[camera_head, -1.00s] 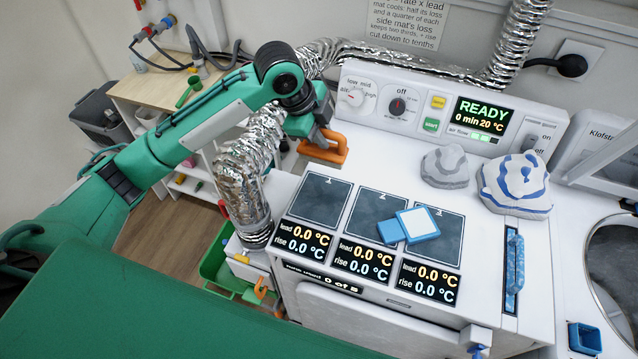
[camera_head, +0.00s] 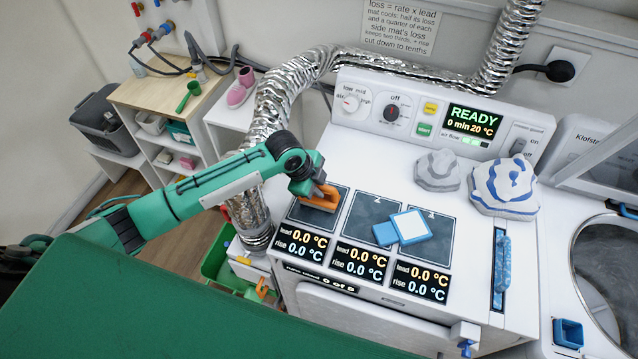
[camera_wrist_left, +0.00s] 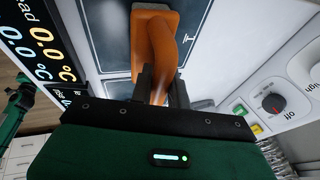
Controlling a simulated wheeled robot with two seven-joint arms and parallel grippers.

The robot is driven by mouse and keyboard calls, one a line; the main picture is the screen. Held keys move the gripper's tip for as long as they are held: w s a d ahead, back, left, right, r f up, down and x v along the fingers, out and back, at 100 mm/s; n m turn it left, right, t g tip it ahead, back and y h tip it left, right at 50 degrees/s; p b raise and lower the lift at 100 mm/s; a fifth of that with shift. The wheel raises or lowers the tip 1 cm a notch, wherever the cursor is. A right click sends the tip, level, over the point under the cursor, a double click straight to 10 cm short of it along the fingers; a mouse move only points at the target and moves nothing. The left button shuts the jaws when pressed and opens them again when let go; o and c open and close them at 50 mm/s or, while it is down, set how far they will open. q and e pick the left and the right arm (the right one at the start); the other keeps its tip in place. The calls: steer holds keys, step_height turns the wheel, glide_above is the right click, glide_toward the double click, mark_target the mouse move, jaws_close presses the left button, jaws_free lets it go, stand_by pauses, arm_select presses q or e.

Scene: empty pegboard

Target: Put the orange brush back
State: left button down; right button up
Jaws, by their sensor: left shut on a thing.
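The orange brush (camera_head: 324,202) is in my left gripper (camera_head: 312,187), at the left dark mat (camera_head: 303,215) on top of the white machine. In the left wrist view the gripper (camera_wrist_left: 162,88) is shut on the handle of the brush (camera_wrist_left: 154,35), with the dark mat behind it. I cannot tell whether the brush touches the mat.
A blue block with a white top (camera_head: 410,226) lies across the middle and right mats. A silver duct (camera_head: 270,125) rises behind my left arm. A green bin (camera_head: 215,265) is below left.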

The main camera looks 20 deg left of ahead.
arm_select(q)
steer(key=shift+f, duration=0.1)
arm_select(e)
steer(key=shift+d, duration=0.1)
arm_select(q)
steer(key=c, duration=1.3)
jaws_free()
steer(key=shift+c, duration=0.2)
arm_select(e)
steer(key=shift+a, duration=0.25)
